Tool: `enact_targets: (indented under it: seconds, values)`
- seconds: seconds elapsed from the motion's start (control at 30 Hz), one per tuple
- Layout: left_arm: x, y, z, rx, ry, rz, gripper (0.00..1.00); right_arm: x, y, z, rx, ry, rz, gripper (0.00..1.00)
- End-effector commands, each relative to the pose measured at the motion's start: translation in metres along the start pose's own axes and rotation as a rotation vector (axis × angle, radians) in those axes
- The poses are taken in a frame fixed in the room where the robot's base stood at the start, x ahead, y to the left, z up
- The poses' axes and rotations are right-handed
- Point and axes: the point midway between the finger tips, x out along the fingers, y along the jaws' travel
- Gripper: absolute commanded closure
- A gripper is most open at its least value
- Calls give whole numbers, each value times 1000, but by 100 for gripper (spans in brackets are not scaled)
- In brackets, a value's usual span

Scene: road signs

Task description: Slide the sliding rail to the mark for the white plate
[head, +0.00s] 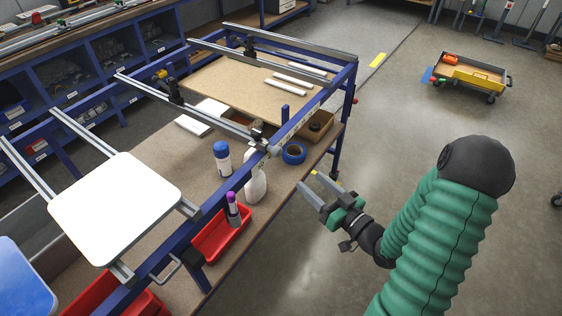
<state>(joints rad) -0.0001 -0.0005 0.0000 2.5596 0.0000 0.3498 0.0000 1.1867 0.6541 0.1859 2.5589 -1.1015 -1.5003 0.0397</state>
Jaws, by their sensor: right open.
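The white plate (115,210) lies on grey bars at the near left end of the blue frame. A grey sliding rail (217,121) with black clamps crosses the frame in the middle, beyond the plate. Its right end meets the blue side beam, where a pale marked strip (285,133) runs; its marks are too small to read. My right gripper (311,184) is open and empty, to the right of the frame and near the bench edge, apart from the rail. My left gripper is not in view.
Below the rails stand a blue-capped can (222,158), a white spray bottle (256,184), blue tape (294,153) and a red bin (220,236). A second rail (258,64) crosses farther back. The floor on the right is open, with a yellow cart (470,77) far off.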

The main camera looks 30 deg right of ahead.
Motion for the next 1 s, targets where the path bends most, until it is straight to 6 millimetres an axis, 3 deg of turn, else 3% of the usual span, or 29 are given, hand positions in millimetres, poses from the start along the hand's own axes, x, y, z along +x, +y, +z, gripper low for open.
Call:
enact_targets:
  seconds: [0.03,0.13,0.2,0.53,0.7,0.93,1.0]
  values:
    - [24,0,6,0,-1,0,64,8,0,12,-8,3,-5,46]
    - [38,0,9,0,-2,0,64,35,0,10,-6,2,-7,46]
    - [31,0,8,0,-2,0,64,54,0,2,0,1,-6,46]
    - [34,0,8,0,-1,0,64,131,1,2,2,0,-2,46]
    - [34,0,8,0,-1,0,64,147,0,2,2,-2,0,46]
    - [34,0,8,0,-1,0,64,148,1,2,2,-2,1,46]
    - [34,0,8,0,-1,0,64,148,1,2,2,-2,1,53]
